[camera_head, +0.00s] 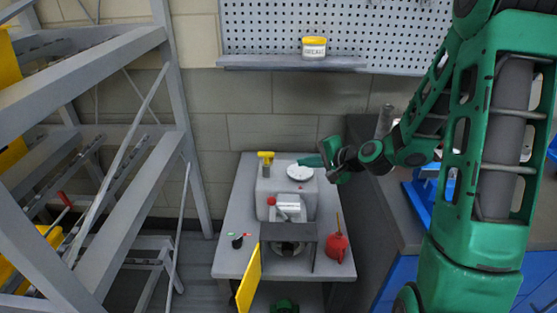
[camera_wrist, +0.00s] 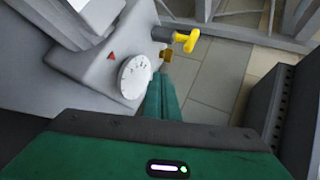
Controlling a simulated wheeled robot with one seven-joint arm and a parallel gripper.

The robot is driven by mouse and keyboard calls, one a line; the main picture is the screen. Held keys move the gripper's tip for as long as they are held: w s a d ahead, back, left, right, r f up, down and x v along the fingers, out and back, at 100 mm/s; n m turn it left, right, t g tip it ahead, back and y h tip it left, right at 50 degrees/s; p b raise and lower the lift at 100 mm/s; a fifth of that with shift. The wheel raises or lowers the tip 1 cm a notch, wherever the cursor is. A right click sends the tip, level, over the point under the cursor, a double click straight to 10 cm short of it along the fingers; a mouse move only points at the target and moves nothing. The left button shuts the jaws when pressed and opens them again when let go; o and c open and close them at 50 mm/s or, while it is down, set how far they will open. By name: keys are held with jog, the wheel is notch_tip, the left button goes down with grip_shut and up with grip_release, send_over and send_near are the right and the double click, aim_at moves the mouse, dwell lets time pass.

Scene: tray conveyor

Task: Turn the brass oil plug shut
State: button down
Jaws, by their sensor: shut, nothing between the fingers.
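My gripper (camera_head: 312,161) is at the right side of the grey machine (camera_head: 265,198), beside its white dial (camera_head: 299,173). In the wrist view its green fingers (camera_wrist: 159,80) are shut and empty. A small brass-coloured piece (camera_wrist: 167,54), which looks like the oil plug, sits on the machine's side just past the fingertips, beside the white dial (camera_wrist: 133,77). I cannot tell whether the fingertips touch it. I cannot make out the plug in the head view.
A yellow-handled valve (camera_wrist: 187,40) sticks out close past the plug; its yellow handle (camera_head: 266,155) also shows in the head view. A red oil can (camera_head: 337,247) stands on the grey table (camera_head: 233,222). A metal rack (camera_head: 100,150) stands at left.

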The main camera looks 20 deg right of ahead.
send_near(272, 159)
jog(key=f, duration=0.1)
jog(key=w+f, duration=0.1)
jog(key=shift+a+f, duration=0.2)
jog(key=shift+f, duration=0.2)
jog(key=w, duration=0.1)
jog(key=w+a, duration=0.1)
jog(key=w, duration=0.1)
jog(key=shift+a, duration=0.2)
jog(key=shift+w+a, duration=0.15)
jog(key=shift+w, duration=0.25)
